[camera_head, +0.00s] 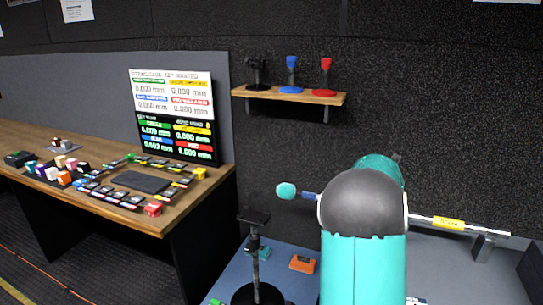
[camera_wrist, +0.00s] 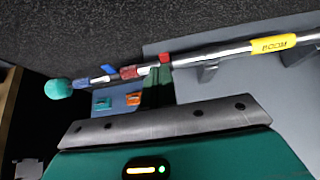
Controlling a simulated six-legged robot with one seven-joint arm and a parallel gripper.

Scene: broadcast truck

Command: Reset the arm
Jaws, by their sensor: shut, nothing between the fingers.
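My arm, teal with a dark grey rounded joint, rises at the lower right of the head view and hides my gripper there. In the wrist view my gripper (camera_wrist: 157,88) shows as narrow dark green fingers, shut and empty. Just beyond the fingertips runs a boom pole (camera_wrist: 222,53) with a yellow "BOOM" label. I cannot tell whether the fingertips touch it. The pole has a teal tip (camera_wrist: 58,89) at its left end. In the head view the pole (camera_head: 484,230) passes behind my arm, and the teal tip (camera_head: 286,191) sticks out on the left.
A wooden desk (camera_head: 185,205) with coloured controls and a screen (camera_head: 173,115) stands at left. A wall shelf (camera_head: 300,96) holds several small stands. A black stand (camera_head: 255,262) and an orange item (camera_head: 302,264) are on the blue surface left of my arm.

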